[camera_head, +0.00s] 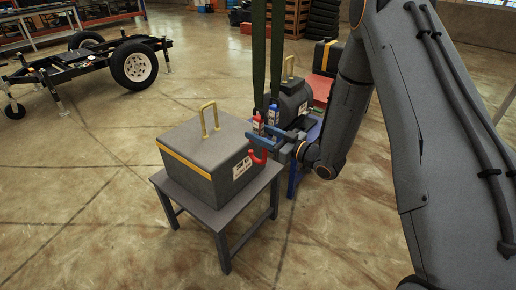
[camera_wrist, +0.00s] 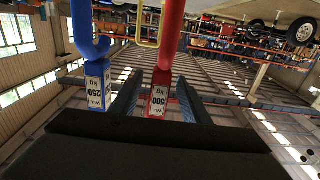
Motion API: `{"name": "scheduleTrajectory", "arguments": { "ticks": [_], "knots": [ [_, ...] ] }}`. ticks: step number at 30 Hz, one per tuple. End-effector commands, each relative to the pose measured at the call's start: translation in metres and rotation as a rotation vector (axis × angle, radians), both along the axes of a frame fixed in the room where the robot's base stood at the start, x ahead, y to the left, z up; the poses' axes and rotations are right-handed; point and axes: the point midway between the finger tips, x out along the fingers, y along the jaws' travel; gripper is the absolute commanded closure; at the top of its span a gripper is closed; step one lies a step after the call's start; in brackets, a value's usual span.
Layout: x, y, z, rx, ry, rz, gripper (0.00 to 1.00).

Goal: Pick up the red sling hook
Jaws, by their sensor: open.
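The red sling hook (camera_head: 257,157) hangs from a dark green sling beside the front right of a grey box. In the wrist view its red shank (camera_wrist: 171,35) and its block labelled "WLL 500 kg" (camera_wrist: 158,98) show between my fingers. My gripper (camera_head: 264,139) is open around the hook's block, with a finger on each side; it also shows in the wrist view (camera_wrist: 158,88). I cannot tell whether either finger touches the hook. A blue sling hook (camera_wrist: 88,40), labelled "WLL 250 kg", hangs close by, outside my left finger.
The grey box (camera_head: 209,143), with a yellow handle and stripe, stands on a small grey table (camera_head: 222,217) close to the hook. A wheeled chassis (camera_head: 95,66) is far left. The floor at left is clear.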

Motion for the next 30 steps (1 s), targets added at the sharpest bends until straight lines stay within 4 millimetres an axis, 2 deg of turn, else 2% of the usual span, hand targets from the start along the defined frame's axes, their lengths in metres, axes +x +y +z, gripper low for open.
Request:
{"name": "scheduleTrajectory", "arguments": {
  "ticks": [7, 17, 25, 30],
  "knots": [
    [0.021, 0.029, 0.001, -0.001, -0.001, 0.002, 0.58],
    [0.026, 0.034, 0.001, 0.000, 0.000, 0.001, 0.58],
    [0.026, 0.034, 0.001, 0.000, 0.000, 0.001, 1.00],
    [0.026, 0.034, 0.002, 0.001, -0.003, 0.001, 1.00]
  ]
}}
